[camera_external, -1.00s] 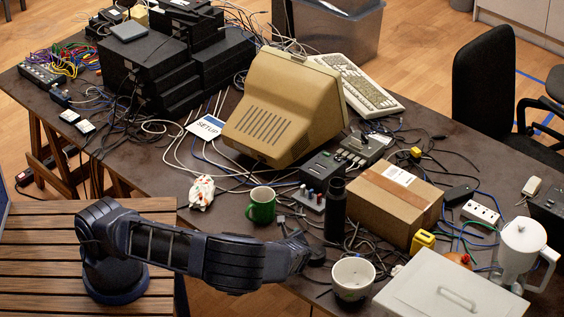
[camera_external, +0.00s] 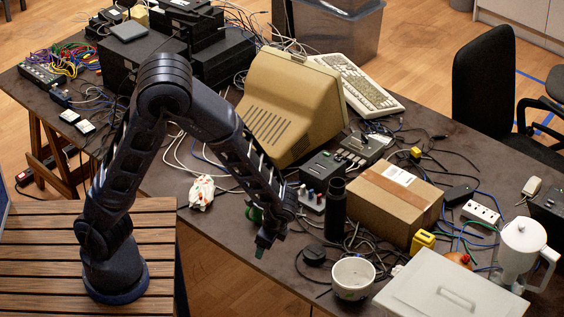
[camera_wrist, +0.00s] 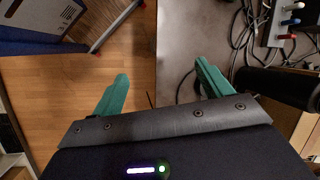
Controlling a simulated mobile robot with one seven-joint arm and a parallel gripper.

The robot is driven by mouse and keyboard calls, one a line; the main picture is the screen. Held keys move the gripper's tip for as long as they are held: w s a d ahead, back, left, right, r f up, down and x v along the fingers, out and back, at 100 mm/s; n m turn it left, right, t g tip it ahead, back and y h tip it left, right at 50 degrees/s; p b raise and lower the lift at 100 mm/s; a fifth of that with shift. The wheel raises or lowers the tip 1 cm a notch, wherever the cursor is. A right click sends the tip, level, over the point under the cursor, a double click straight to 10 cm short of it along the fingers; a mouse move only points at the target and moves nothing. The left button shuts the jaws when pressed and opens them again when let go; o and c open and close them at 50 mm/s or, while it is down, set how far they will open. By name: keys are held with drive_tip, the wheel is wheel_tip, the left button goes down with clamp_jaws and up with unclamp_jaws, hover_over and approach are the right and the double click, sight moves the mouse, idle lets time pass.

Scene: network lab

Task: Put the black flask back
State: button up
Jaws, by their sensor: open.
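The black flask (camera_external: 335,210) stands upright on the dark table, left of the cardboard box. In the wrist view a black cylinder that looks like the flask (camera_wrist: 278,88) shows at the right, outside the fingers. My gripper (camera_external: 266,246) points down near the table's front edge, left of the flask and apart from it. In the wrist view my gripper (camera_wrist: 162,86) has its two green fingers spread, with nothing between them but the table edge and floor.
A small black round piece (camera_external: 314,256) and a white cup (camera_external: 353,278) sit in front of the flask. Floor is open before the table.

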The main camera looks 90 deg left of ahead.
drive_tip(key=s+d+r+n+t+h, duration=0.1)
drive_tip(key=s+d+r+n+t, duration=0.1)
drive_tip(key=s+r, duration=0.4)
drive_tip(key=s+d+r+n+t+h, duration=0.1)
drive_tip(key=s+r, duration=0.6)
drive_tip(key=r, duration=0.7)
drive_tip(key=s+d+r+n+t+h, duration=0.2)
drive_tip(key=s+d+r+t, duration=0.1)
drive_tip(key=s+r, duration=0.4)
wheel_tip(320, 180, up, 4)
drive_tip(key=shift+d+f+n, duration=0.15)
drive_tip(key=shift+d+n, duration=0.25)
drive_tip(key=shift+d, duration=0.2)
